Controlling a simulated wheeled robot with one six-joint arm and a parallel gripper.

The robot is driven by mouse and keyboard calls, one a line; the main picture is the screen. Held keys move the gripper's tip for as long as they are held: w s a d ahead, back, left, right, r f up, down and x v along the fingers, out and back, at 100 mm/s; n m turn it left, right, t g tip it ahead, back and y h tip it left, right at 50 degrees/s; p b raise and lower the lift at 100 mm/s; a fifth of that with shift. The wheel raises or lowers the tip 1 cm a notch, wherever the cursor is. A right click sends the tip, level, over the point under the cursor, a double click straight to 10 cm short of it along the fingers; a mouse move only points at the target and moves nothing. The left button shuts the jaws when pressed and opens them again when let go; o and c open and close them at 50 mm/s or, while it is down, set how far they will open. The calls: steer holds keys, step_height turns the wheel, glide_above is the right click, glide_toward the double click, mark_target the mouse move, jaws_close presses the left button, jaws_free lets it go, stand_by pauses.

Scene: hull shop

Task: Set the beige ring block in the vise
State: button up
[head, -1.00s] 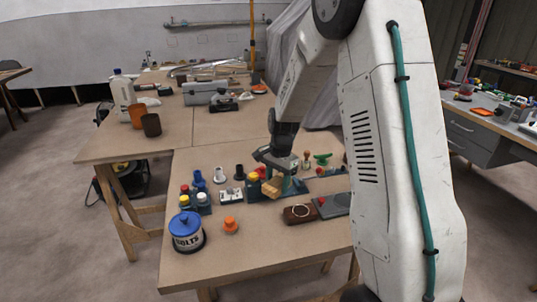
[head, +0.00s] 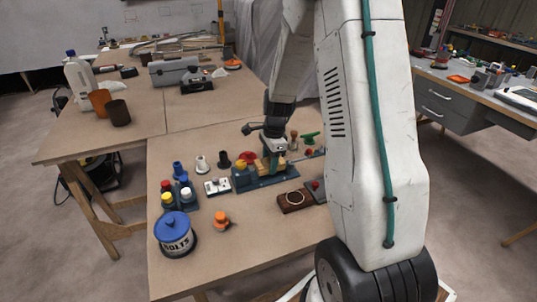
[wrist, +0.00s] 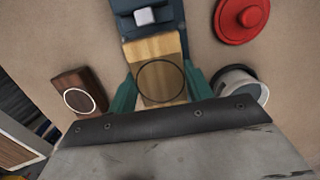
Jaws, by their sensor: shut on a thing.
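The beige ring block (wrist: 158,50), wooden with a dark ring on its top, is between the teal fingers of my gripper (wrist: 162,88) in the wrist view. In the head view my gripper (head: 272,158) points down over the blue-green vise (head: 268,182), and part of the block (head: 262,165) shows beside it. In the wrist view the block's far end meets or overlaps the vise (wrist: 127,25), which has a pale square piece on top. I cannot tell whether the block rests in the vise, as the jaw contact is hidden.
A dark brown block with a pale ring (head: 294,201) lies right of the vise. A red round knob (wrist: 241,18) and a grey cup-like part (wrist: 240,84) are close by. A blue-lidded bolts tin (head: 174,234) and an orange part (head: 221,220) stand in front.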

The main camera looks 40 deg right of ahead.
steer(key=shift+f, duration=0.85)
steer(key=shift+a+f, duration=0.2)
steer(key=shift+f, duration=0.35)
stand_by(0.9)
steer(key=o, duration=0.7)
steer(key=shift+o, duration=0.2)
steer(key=shift+r, duration=0.1)
steer(key=shift+s+d+r, duration=0.1)
steer(key=shift+d+r, duration=0.1)
steer(key=shift+r, duration=1.6)
steer(key=shift+d+r, duration=0.25)
steer(key=shift+r, duration=1.5)
steer(key=shift+s+d+r, duration=0.1)
steer(key=shift+d+r, duration=0.1)
steer(key=shift+r, duration=1.6)
